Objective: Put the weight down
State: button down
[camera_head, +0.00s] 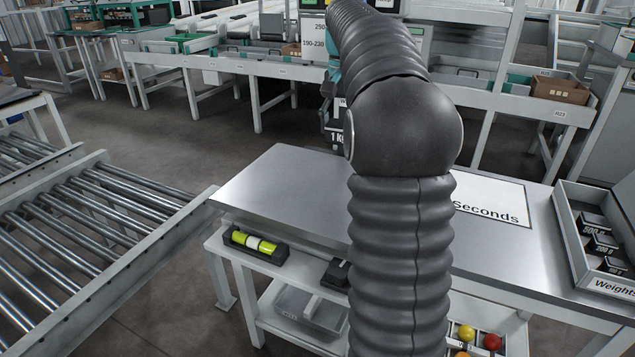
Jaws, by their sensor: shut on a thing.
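A black weight (337,136) marked "1 k…" shows just left of my dark ribbed arm, in the upper middle of the head view. The rest of its label is hidden by the arm. My gripper (330,108) is mostly hidden behind the arm; only a sliver of dark and teal parts shows. It is shut on the weight and appears to hold it above the far edge of the steel table (285,195). A grey box labelled "Weights" (612,287) stands at the table's right end, with several black weights (598,241) inside, one marked 500 g and another 200 g.
A white sheet reading "Seconds" (490,200) lies on the table, partly hidden by my arm. The table's left part is bare. A roller conveyor (80,230) is at left. Sorting benches stand behind.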

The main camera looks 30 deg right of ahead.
jog(key=s+d+m, duration=0.1)
jog(key=s+d, duration=0.1)
jog(key=d, duration=0.3)
jog(key=b, duration=0.1)
send_over(318, 185)
notch_tip(318, 185, down, 7)
jog(key=shift+a+r, duration=0.1)
jog(key=shift+f, duration=1.95)
jog(key=shift+f, duration=0.2)
jog(key=shift+c, duration=0.7)
grip_release()
